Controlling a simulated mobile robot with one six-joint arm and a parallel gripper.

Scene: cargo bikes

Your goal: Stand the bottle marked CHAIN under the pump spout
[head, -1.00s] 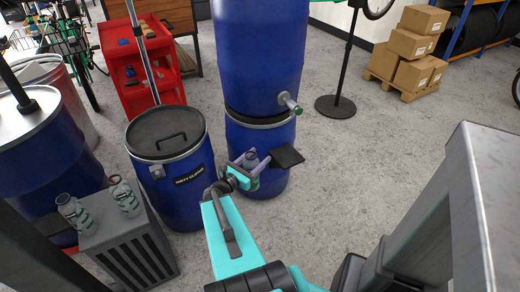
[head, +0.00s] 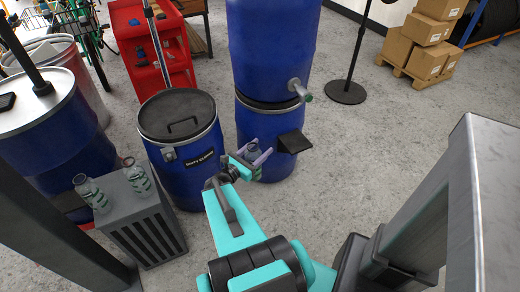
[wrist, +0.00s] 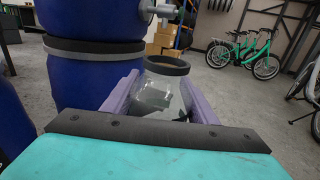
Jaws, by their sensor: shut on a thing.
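My gripper (head: 259,156) is shut on a clear bottle (head: 254,166) with a dark rim. In the wrist view the bottle (wrist: 162,92) stands roughly upright between my purple fingers, and no lettering on it is readable. The pump spout (head: 300,91) juts from the upper blue drum (head: 270,45). It also shows in the wrist view (wrist: 158,9), beyond and above the bottle. A small black shelf (head: 294,142) sticks out from the lower drum below the spout. The held bottle is left of this shelf in the head view, not under the spout.
Two similar bottles (head: 92,194) (head: 139,181) stand on a grey slatted box (head: 120,210) at the left. A lidded blue drum (head: 188,165) stands close to the left of my gripper. The floor (head: 390,140) right of the shelf is clear.

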